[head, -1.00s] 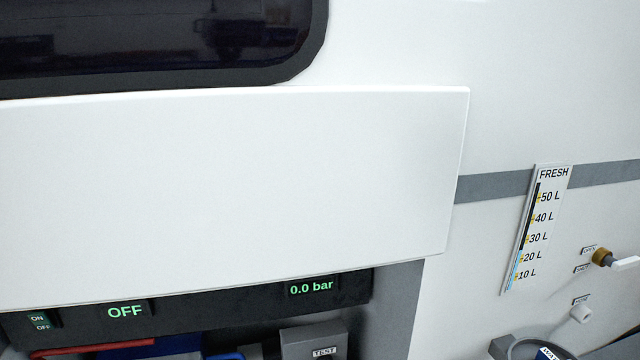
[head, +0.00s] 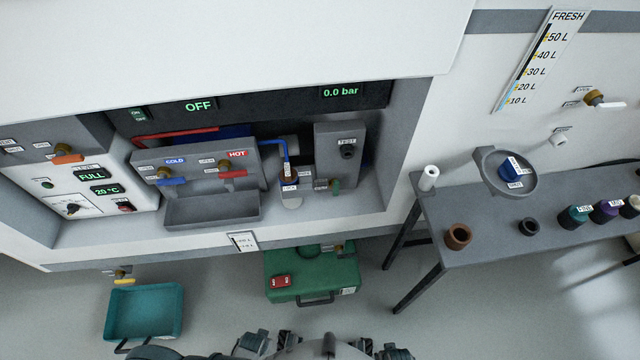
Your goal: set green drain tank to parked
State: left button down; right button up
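The green drain tank (head: 315,280) is in the head view, on the floor below the open service bay of the motorhome. I cannot make out either of my grippers; only parts of my own body show at the bottom edge.
A teal tray (head: 175,302) stands on the floor to the left. A grey table (head: 480,237) with pots and bottles stands at the right. The bay holds taps, a trough (head: 212,210) and a control panel (head: 88,188). Floor between tray and tank is clear.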

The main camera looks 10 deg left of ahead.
aim_at(315, 273)
jog(key=k+j, duration=0.2)
jog(key=k, duration=0.4)
jog(key=k+j, duration=0.15)
jog(key=k, duration=0.45)
